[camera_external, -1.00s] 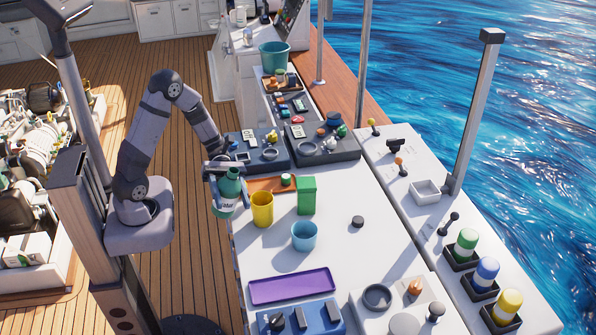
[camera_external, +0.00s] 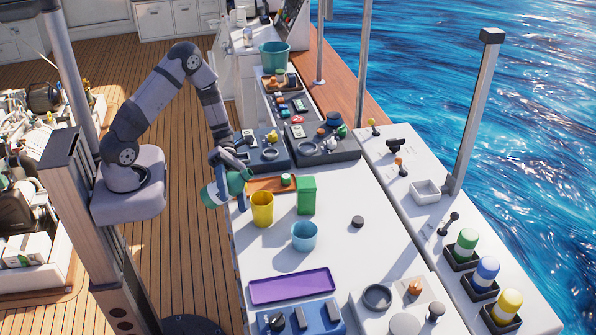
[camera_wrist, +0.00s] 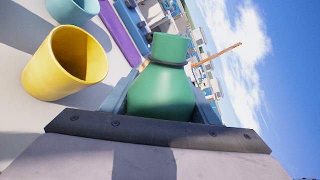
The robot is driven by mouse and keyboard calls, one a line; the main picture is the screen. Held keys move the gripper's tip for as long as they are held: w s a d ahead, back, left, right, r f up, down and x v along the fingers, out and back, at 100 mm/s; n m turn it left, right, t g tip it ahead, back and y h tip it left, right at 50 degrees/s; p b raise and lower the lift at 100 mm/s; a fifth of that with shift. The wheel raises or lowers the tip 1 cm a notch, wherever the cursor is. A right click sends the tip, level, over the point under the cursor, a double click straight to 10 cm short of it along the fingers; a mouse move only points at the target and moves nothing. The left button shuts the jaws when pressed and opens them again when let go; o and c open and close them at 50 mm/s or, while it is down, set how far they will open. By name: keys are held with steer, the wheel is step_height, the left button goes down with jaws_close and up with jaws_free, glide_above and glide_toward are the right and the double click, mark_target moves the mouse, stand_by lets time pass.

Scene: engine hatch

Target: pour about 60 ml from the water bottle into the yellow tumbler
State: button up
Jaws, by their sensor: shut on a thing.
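My gripper (camera_external: 222,182) is shut on the green water bottle (camera_external: 212,194), which has a pale label band. The bottle is tilted well over, its neck toward the yellow tumbler (camera_external: 262,208). The tumbler stands upright on the white counter, just right of and below the bottle's neck. In the wrist view, the bottle (camera_wrist: 163,90) lies between the jaws, and the yellow tumbler (camera_wrist: 65,63) shows its open mouth to the left. I cannot see any water stream or the level inside the tumbler.
A light blue cup (camera_external: 304,236) and a green bin (camera_external: 307,195) stand right of the tumbler. An orange tray (camera_external: 268,185) lies behind it, a purple tray (camera_external: 291,287) in front. The counter's right middle is mostly clear, with a small black puck (camera_external: 357,221).

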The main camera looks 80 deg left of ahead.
steer(key=shift+s+f+n+g+y+p, duration=0.15)
steer(key=shift+f+n+g+p, duration=0.35)
steer(key=shift+n, duration=0.4)
steer(key=shift+f+n+g+y+p, duration=0.15)
steer(key=shift+f+n+g+p, duration=0.15)
steer(key=shift+f+n+p, duration=0.4)
steer(key=shift+r+n, duration=0.3)
steer(key=shift+n, duration=0.1)
steer(key=shift+f, duration=0.15)
steer(key=shift+s+a+n, duration=0.1)
steer(key=shift+s+n, duration=0.2)
steer(key=shift+f+n+g, duration=0.15)
steer(key=shift+n+g, duration=0.15)
steer(key=shift+g, duration=0.1)
stand_by(1.8)
